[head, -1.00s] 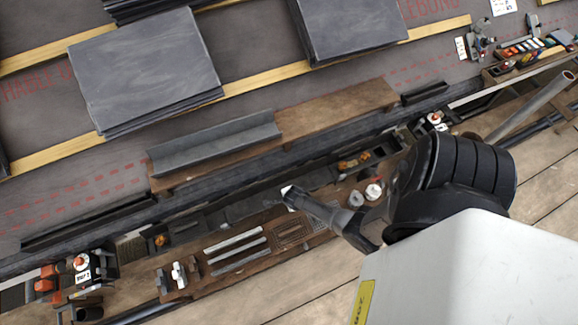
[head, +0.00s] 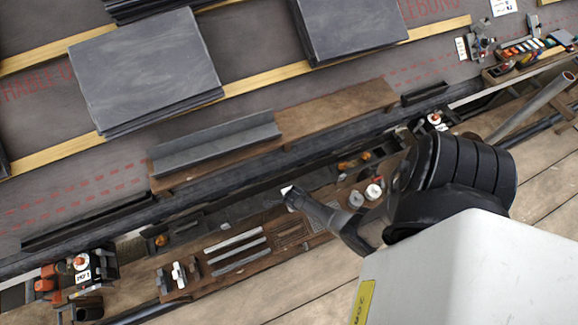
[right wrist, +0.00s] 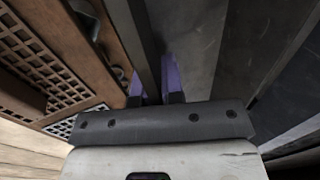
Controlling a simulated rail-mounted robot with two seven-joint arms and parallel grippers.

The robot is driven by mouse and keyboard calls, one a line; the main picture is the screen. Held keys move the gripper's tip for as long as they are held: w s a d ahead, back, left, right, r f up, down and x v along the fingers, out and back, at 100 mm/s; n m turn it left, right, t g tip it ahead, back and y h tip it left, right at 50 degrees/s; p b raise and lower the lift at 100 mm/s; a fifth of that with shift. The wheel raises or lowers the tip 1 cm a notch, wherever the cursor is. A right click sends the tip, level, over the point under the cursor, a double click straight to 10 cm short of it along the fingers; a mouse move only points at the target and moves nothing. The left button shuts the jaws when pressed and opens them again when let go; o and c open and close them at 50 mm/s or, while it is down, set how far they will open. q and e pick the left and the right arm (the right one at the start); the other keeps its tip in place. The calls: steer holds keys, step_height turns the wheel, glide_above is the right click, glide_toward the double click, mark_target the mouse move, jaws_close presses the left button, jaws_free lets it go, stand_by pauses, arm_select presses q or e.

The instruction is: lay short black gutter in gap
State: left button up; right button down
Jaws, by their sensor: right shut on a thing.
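The short black gutter (head: 240,207) is a dark channel piece lying lengthwise on the low bench, below the long dark eave channel. My right gripper (head: 289,191) is at its near edge, reaching in from the right. In the right wrist view my right gripper (right wrist: 154,92) has its two purple-padded fingers shut on a thin upright dark wall of the gutter (right wrist: 145,40). The gutter's far parts are partly hidden by the gripper. Dark gutter lengths lie at the eave on the left (head: 88,222) and right (head: 425,93), with a space between them. My left gripper is not in view.
A grey angled piece (head: 215,143) lies on a brown board (head: 335,112) above the eave. Slate stacks (head: 150,70) rest on battens. A brown tool tray (head: 225,265) with grey bars is close below the gripper. Orange-topped tools (head: 85,265) stand at lower left.

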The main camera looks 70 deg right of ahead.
steer(key=shift+w, duration=0.1)
steer(key=c, duration=1.2)
jaws_free()
steer(key=shift+c, duration=0.2)
steer(key=o, duration=0.5)
steer(key=shift+c, duration=0.2)
steer(key=shift+r, duration=0.1)
step_height(320, 180, up, 4)
steer(key=p, duration=0.4)
steer(key=shift+r, duration=0.1)
steer(key=shift+r+p, duration=2.35)
steer(key=shift+p, duration=0.1)
